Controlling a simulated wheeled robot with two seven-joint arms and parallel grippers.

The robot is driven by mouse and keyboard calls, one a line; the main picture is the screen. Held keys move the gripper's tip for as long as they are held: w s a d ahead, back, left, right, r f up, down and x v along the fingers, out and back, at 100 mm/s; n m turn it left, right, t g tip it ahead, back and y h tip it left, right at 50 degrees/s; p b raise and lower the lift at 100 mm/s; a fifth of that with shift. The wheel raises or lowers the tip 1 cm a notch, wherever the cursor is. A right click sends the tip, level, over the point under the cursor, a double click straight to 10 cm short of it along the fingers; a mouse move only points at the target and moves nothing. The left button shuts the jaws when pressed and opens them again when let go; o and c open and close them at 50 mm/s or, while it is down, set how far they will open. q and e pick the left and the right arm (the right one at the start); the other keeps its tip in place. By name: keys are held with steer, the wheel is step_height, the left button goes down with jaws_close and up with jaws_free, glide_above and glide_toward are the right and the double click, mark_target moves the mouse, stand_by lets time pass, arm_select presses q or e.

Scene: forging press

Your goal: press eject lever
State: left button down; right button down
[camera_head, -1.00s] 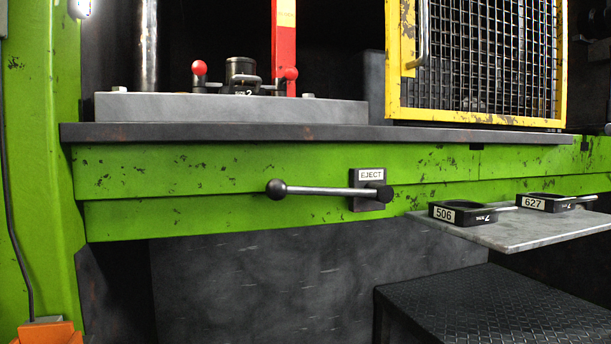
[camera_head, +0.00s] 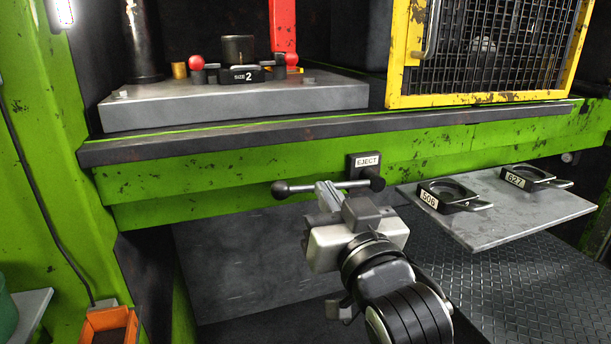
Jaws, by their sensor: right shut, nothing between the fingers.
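The eject lever (camera_head: 298,187) is a grey bar with a dark ball knob at its left end. It lies roughly level across the green press front, below the EJECT plate (camera_head: 365,162). My right gripper (camera_head: 326,190) is shut and empty, with its fingertips at the lever's bar, to the right of the knob. I cannot tell whether they touch it. The gripper and its wrist hide part of the bar. My left gripper is not in view.
A grey shelf (camera_head: 480,225) at the right carries two black ring tools, labelled 506 (camera_head: 447,194) and 627 (camera_head: 528,178). A yellow mesh guard (camera_head: 400,60) stands above. The die block (camera_head: 235,100) sits on the press bed. An orange bin (camera_head: 108,325) is at lower left.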

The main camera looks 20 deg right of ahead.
steer(key=r+p, duration=0.1)
glide_above(305, 186)
steer(key=s, duration=0.2)
steer(key=shift+a+f, duration=0.15)
steer(key=shift+f, duration=0.75)
steer(key=shift+a+f, duration=0.1)
steer(key=shift+f, duration=0.8)
steer(key=shift+f+b, duration=0.1)
steer(key=shift+b, duration=0.2)
